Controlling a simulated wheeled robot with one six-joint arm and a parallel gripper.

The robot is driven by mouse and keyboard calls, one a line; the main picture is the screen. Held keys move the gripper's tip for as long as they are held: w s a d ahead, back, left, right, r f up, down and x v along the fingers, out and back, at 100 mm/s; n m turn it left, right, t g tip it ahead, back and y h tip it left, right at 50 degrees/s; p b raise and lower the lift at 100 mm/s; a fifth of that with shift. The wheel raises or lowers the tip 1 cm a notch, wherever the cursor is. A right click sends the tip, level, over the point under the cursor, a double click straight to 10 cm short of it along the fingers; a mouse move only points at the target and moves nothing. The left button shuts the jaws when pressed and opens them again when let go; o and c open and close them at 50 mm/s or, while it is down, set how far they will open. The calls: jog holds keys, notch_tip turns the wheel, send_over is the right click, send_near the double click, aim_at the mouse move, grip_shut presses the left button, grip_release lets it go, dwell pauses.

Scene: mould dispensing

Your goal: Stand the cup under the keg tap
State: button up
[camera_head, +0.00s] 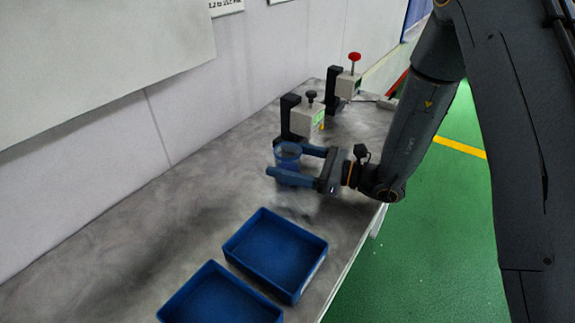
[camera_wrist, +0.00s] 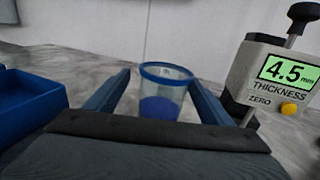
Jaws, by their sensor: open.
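The clear cup (camera_head: 288,151) has a blue rim and blue lower part. It stands upright on the grey table, just in front of the nearer grey device. My gripper (camera_head: 283,160) is open, with its two blue fingers on either side of the cup near their tips. The wrist view shows the cup (camera_wrist: 163,88) between the fingers, with a gap at the left finger; contact on the right is unclear. I see no clear keg tap. The nearer device (camera_head: 307,119) has a black knob and, in the wrist view (camera_wrist: 283,75), a "4.5 mm THICKNESS" display.
A second device (camera_head: 346,85) with a red knob stands farther back on the table (camera_head: 150,235). Two blue trays (camera_head: 275,252) (camera_head: 215,298) lie toward the front. A wall runs along the left side. Bare table lies left of the trays.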

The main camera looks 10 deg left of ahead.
jog(key=a, duration=0.2)
jog(key=w+a+p, duration=0.1)
jog(key=a, duration=0.1)
jog(key=shift+a+r, duration=0.1)
jog(key=c, duration=1.3)
jog(key=shift+c, duration=0.2)
